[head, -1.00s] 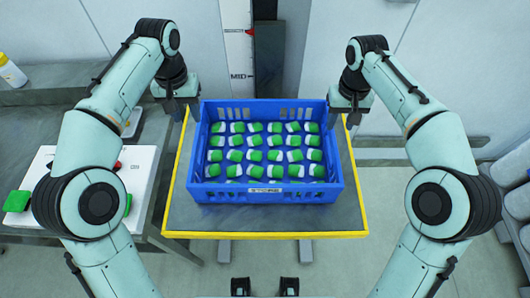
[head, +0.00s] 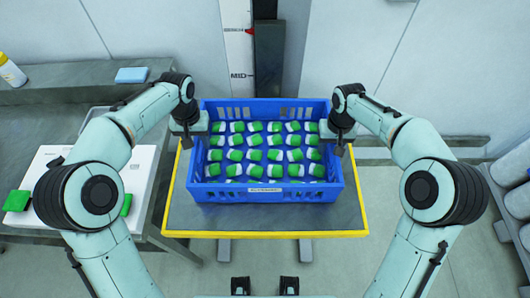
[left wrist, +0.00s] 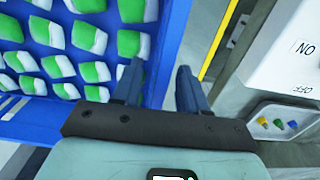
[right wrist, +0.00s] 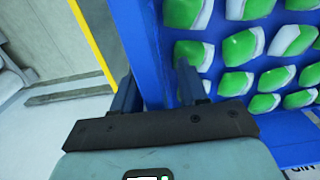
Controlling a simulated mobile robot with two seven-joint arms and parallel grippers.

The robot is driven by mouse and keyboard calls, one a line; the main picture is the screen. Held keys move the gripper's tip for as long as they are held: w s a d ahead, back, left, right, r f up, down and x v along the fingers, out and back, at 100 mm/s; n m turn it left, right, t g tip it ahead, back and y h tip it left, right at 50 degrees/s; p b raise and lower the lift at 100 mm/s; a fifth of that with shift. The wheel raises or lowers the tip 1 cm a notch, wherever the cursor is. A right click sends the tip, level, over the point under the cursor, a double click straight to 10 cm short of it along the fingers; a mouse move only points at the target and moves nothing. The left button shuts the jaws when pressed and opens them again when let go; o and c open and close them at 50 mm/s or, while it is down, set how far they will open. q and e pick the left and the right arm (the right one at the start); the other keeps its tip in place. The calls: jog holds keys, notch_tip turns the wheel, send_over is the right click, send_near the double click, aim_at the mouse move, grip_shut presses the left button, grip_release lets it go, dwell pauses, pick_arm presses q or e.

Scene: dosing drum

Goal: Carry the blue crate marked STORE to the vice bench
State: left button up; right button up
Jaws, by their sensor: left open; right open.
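The blue crate (head: 225,194) stands on a grey table with a yellow edge (head: 265,234). It holds several rows of green-and-white packs (head: 254,155). A pale label (head: 265,190) is on its front wall, too small to read clearly. My left gripper (head: 188,141) is open at the crate's left side wall; in the left wrist view its fingers (left wrist: 158,88) lie on either side of that wall. My right gripper (head: 337,149) is open at the right side wall; in the right wrist view its fingers (right wrist: 158,88) also straddle the wall. I cannot tell whether the fingers touch it.
A post with a MID scale (head: 238,60) stands behind the crate. Floor at the right is mostly clear, with pale rolls (head: 510,190) at the edge.

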pick_arm(q)
jog(key=shift+c, duration=0.3)
pick_arm(e)
jog(key=shift+c, duration=0.3)
pick_arm(q)
grip_shut()
pick_arm(e)
grip_shut()
jog(key=shift+r, duration=0.1)
dwell(0.3)
pick_arm(q)
jog(key=shift+w+r, duration=0.15)
jog(key=shift+r, duration=0.1)
pick_arm(e)
jog(key=shift+w+r, duration=0.15)
jog(key=shift+r, duration=0.05)
